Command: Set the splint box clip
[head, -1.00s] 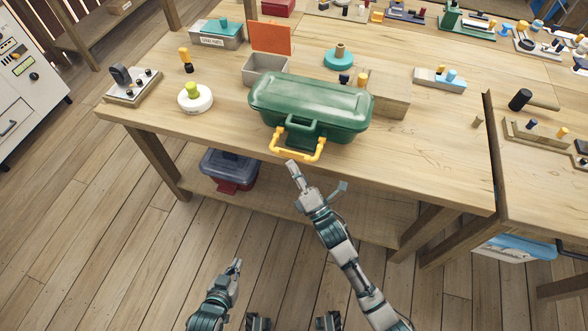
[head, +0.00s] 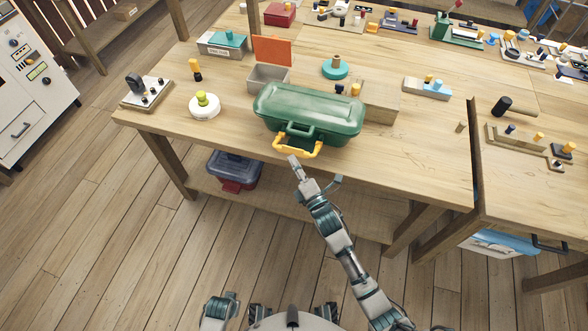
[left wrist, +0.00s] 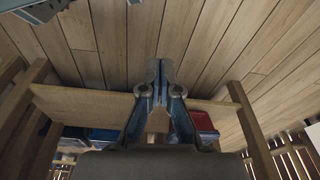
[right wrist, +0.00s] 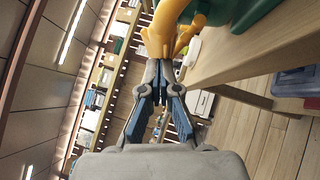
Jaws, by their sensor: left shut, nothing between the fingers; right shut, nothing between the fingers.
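The green splint box (head: 310,112) sits lid-down on the workbench near its front edge. Its yellow clip (head: 312,151) sticks out from the front, over the bench edge. My right gripper (head: 293,160) is shut and empty, with its tips at the lower left part of the clip. In the right wrist view the clip (right wrist: 163,28) is right at the fingertips (right wrist: 158,66); I cannot tell whether they touch. The green box (right wrist: 240,10) shows beyond it. My left gripper (left wrist: 159,68) is shut and empty, low and away from the box; its fingers are out of the head view.
An open grey bin (head: 268,77) with an orange lid stands behind the box, and a wooden block (head: 381,105) is at its right. A white round base with a green knob (head: 204,108) is at left. A dark toolbox (head: 234,170) rests on the lower shelf.

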